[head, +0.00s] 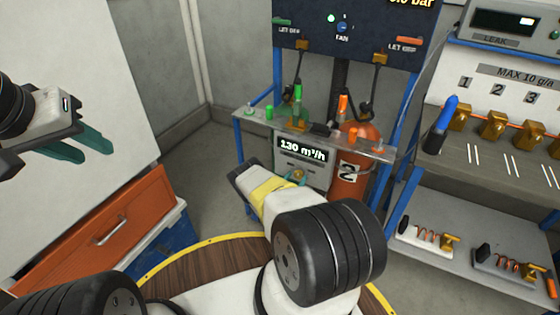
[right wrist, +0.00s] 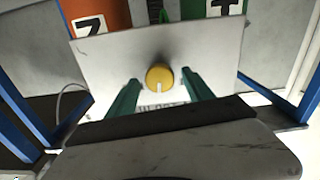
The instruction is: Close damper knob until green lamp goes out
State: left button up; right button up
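The yellow damper knob (right wrist: 159,77) with a white pointer mark sits on a pale panel; in the head view it is a small brass-coloured disc (head: 298,175) below the display (head: 303,149), which reads 130 m³/h. My right gripper (right wrist: 160,82) is open, one green finger on each side of the knob, with small gaps seen between. In the head view my right wrist hides most of that gripper. The green lamp (head: 331,18) on the dark fan panel is lit. My left gripper (head: 88,148) is at the far left, away from the panel, its fingers apart and empty.
A blue-framed bench (head: 500,165) with brass fittings is at the right. An orange drawer (head: 100,235) is at the lower left. Blue posts flank the knob panel.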

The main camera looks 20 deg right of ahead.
jog(key=v, duration=0.7)
jog(key=shift+s+a, duration=0.25)
jog(key=shift+a, duration=0.05)
